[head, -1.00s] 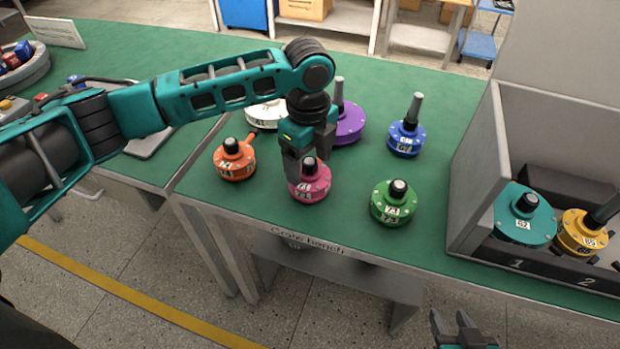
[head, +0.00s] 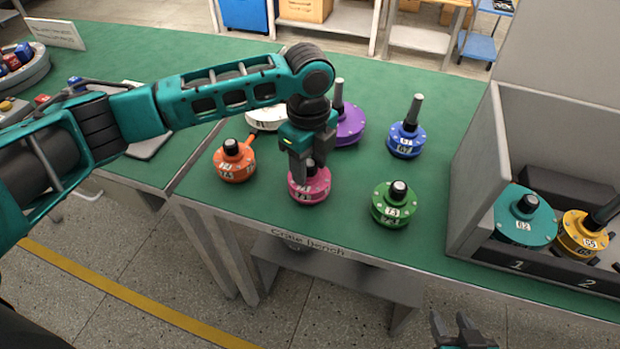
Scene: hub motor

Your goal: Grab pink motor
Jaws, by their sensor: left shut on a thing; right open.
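The pink motor (head: 311,189) stands upright on the green bench top, near its front edge, with a numbered label on its side. My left gripper (head: 304,172) is over it, pointing down, with its fingers shut on the motor's dark top stub. The fingers hide part of the motor's upper face. The motor appears to rest on the bench. My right gripper (head: 463,330) is open and empty at the bottom edge of the picture, in front of the bench.
Around it stand an orange motor (head: 235,165), a white motor (head: 266,118), a purple motor (head: 350,127), a blue motor (head: 406,142) and a green motor (head: 391,208). A grey bin (head: 474,185) at the right holds a teal motor (head: 526,222) and a yellow motor (head: 582,236).

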